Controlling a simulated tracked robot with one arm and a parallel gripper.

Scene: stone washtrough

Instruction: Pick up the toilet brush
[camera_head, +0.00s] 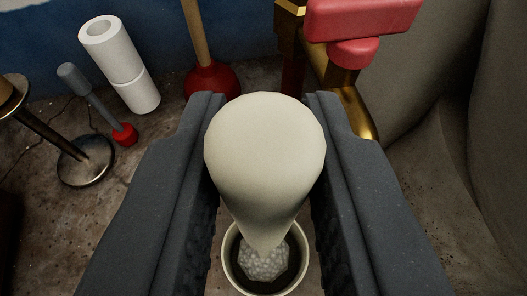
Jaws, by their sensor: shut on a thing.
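The toilet brush (264,145) is in the middle of the view. Its pale cream handle has a rounded top, close to the camera, and narrows downward to a whitish bristle head (264,264). My gripper (264,125) is shut on the handle, with one dark grey finger on each side. The bristle head shows within the round mouth of a cream holder (228,268) below. I cannot tell how deep the head sits in the holder. The holder's lower part is out of view.
A red plunger (211,82) with a wooden handle stands behind. White paper rolls (120,62) are stacked at the upper left. A grey-handled item with a red end (124,135) and a metal stand base (86,161) are at left. Red and gold furniture (345,50) stands at upper right.

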